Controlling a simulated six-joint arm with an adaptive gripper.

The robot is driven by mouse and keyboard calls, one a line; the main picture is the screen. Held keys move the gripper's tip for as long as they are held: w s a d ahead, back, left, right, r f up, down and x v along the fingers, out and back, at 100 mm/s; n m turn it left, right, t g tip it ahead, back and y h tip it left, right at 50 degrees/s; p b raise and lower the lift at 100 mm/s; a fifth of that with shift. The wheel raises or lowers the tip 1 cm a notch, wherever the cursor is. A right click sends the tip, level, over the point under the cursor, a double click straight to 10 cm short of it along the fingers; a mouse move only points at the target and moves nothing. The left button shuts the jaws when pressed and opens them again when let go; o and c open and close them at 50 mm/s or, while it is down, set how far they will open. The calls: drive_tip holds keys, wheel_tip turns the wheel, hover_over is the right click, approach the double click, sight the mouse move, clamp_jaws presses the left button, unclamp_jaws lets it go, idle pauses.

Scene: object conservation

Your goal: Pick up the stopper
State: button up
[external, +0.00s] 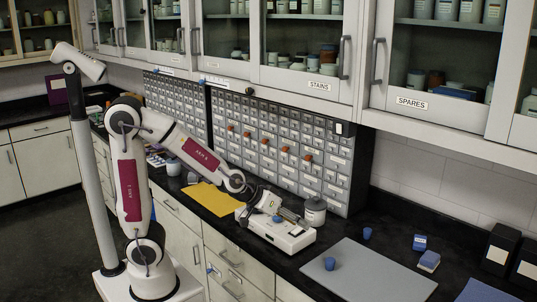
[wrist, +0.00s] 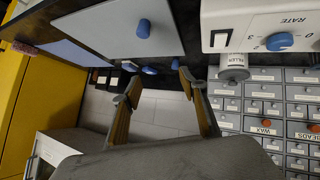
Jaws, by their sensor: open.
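A small blue stopper-like piece (external: 330,264) stands on the grey mat (external: 375,277) on the bench. In the wrist view it appears as a blue rounded piece (wrist: 143,28) on the mat. A similar blue piece (external: 367,233) stands on the dark counter behind the mat. I cannot tell for sure which one is the stopper. My gripper (external: 285,213) is above the white device, left of the mat. In the wrist view its two fingers (wrist: 157,82) are apart with nothing between them.
The white device (external: 275,234) with a blue dial sits below my gripper. A lidded jar (external: 315,211) stands behind it, before the drawer cabinet (external: 290,145). A yellow sheet (external: 210,198) lies left. Most of the mat is clear.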

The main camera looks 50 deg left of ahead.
drive_tip(key=t, duration=0.2)
approach(328, 261)
drive_tip(key=w+r, duration=0.4)
drive_tip(key=d+f+y, duration=0.1)
drive_tip(key=f, duration=0.1)
drive_tip(key=s+d+f+t, duration=0.1)
drive_tip(key=d+f+y, duration=0.1)
drive_tip(key=f, duration=0.1)
drive_tip(key=shift+s+f+t+y, duration=0.15)
drive_tip(key=shift+f+t+y, duration=0.15)
drive_tip(key=shift+f, duration=0.1)
drive_tip(key=shift+s+d+f+t+y, duration=0.1)
drive_tip(key=shift+s+f+t+y, duration=0.3)
drive_tip(key=shift+s+f+t, duration=0.15)
drive_tip(key=shift+w, duration=0.2)
drive_tip(key=shift+x, duration=1.15)
drive_tip(key=shift+w, duration=0.15)
drive_tip(key=shift+a+x, duration=0.2)
drive_tip(key=shift+x, duration=2.3)
